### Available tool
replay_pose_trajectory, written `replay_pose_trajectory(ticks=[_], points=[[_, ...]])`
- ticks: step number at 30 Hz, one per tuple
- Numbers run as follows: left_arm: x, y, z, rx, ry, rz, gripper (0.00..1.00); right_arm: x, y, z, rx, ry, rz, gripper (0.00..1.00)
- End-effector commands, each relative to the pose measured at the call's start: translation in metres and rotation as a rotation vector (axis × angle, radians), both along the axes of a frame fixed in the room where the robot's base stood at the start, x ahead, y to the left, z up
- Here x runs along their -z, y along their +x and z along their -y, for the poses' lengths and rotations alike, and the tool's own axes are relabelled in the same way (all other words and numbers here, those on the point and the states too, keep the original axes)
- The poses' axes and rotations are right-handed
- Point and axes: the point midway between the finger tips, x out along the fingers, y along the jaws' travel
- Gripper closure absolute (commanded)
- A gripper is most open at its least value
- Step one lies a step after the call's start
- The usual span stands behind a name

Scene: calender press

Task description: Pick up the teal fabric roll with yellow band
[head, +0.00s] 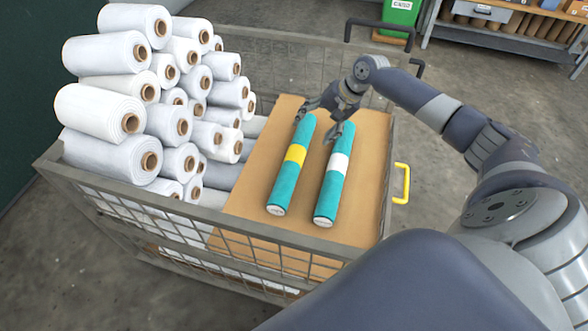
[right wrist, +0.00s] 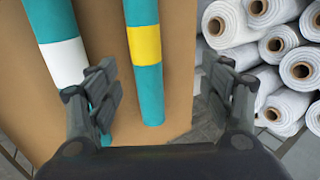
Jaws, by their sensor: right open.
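The teal fabric roll with yellow band (head: 288,172) lies on the tan board of the cart, left of a teal roll with white band (head: 333,178). My right gripper (head: 319,121) is open over the far ends of the two rolls, its fingers apart. In the right wrist view the yellow-banded roll (right wrist: 148,85) shows between the open fingers, and the white-banded roll (right wrist: 68,70) runs by the left finger. Nothing is held. I cannot tell the exact height of the fingertips over the rolls. My left gripper is not in view.
A wire-mesh cart (head: 130,205) with raised rims surrounds the board (head: 247,208). Many white rolls (head: 130,52) are stacked at its left. A yellow handle (head: 401,184) sticks out on its right. A shelf (head: 500,50) stands at the back right.

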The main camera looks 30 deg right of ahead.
Motion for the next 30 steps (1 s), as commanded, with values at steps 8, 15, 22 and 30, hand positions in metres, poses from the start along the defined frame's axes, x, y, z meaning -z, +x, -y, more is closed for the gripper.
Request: replay_pose_trajectory(ticks=[8,15,22,30], points=[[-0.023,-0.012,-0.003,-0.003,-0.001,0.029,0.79,0.048,0.0,0.0,0.0,0.0,0.002,0.27],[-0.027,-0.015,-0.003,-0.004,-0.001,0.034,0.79,0.073,0.011,-0.01,-0.002,0.002,0.001,0.27],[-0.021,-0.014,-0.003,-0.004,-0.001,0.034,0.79,0.095,0.021,-0.017,-0.001,0.0,0.0,0.27],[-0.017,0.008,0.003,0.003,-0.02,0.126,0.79,0.118,0.027,-0.023,-0.001,0.0,0.0,0.27]])
